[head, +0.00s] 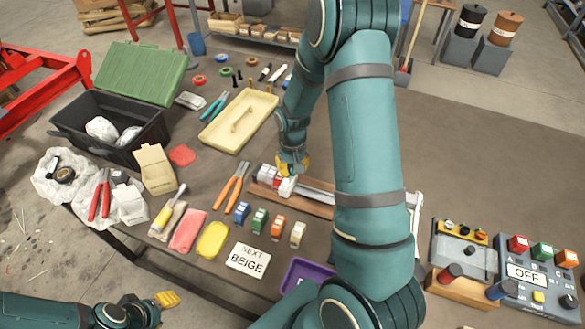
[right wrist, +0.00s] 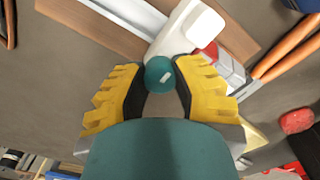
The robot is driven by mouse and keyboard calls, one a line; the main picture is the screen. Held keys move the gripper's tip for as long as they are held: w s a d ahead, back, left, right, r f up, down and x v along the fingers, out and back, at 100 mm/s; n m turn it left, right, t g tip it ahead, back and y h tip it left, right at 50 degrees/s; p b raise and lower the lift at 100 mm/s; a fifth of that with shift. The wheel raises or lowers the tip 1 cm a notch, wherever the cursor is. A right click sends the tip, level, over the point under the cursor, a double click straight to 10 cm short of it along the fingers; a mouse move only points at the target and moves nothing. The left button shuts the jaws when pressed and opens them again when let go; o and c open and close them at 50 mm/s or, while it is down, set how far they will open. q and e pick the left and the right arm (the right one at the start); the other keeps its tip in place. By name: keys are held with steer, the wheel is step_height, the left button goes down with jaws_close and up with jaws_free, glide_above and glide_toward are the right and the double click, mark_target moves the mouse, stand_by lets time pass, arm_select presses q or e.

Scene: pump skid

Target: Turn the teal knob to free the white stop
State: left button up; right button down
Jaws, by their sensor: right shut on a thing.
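The teal knob (right wrist: 159,72) shows in the right wrist view between the yellow fingertips, with a small pale mark on its top. My right gripper (right wrist: 157,88) is shut on it. In the head view my right gripper (head: 292,168) points down over the knob, which it hides there. The white stop (right wrist: 187,38) is beside the knob, and it also shows in the head view (head: 287,187). My left gripper (head: 167,299) is low at the left, away from the bench objects; whether its fingers are open is unclear.
The stop is on a wooden-based rail fixture (head: 318,208), with a red and grey part (right wrist: 212,55) beside it. Orange-handled pliers (head: 235,185), several small coloured blocks and a card reading "NEXT BEIGE" (head: 247,260) lie near. A yellow tray (head: 238,121) is behind.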

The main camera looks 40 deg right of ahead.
mark_target(292, 168)
steer(key=shift+n, duration=0.3)
stand_by(0.4)
steer(key=c, duration=0.7)
jaws_free()
step_height(292, 168, up, 12)
